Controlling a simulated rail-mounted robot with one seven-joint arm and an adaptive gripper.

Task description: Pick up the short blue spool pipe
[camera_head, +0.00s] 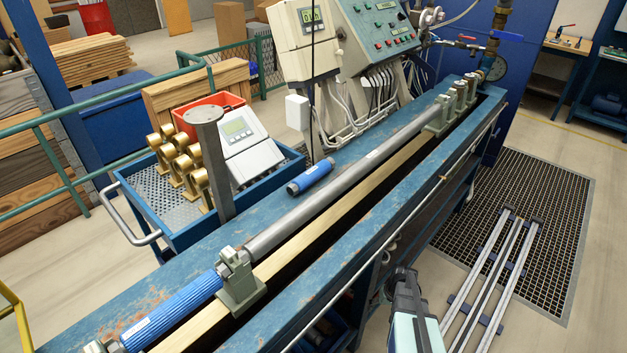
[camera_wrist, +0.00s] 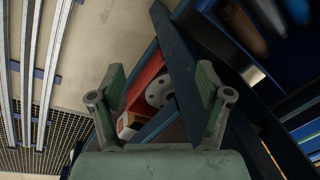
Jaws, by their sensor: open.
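The short blue spool pipe (camera_head: 310,178) lies on the bench's blue top, between the tool cart and the long grey pipe, with dark grey ends. A longer blue pipe (camera_head: 175,312) sits in line with the grey pipe at the lower left. My gripper (camera_head: 403,280) is low at the front side of the bench in the head view, well apart from the short pipe. In the wrist view my gripper (camera_wrist: 160,82) has its two fingers spread wide with nothing held. The short pipe does not show in the wrist view.
The long grey pipe (camera_head: 340,180) and its clamp (camera_head: 238,280) lie between my gripper and the short pipe. A cart (camera_head: 135,200) with brass fittings stands behind. Metal rails (camera_head: 490,280) lie on the floor grating. A red bin (camera_wrist: 148,80) shows beyond my fingers.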

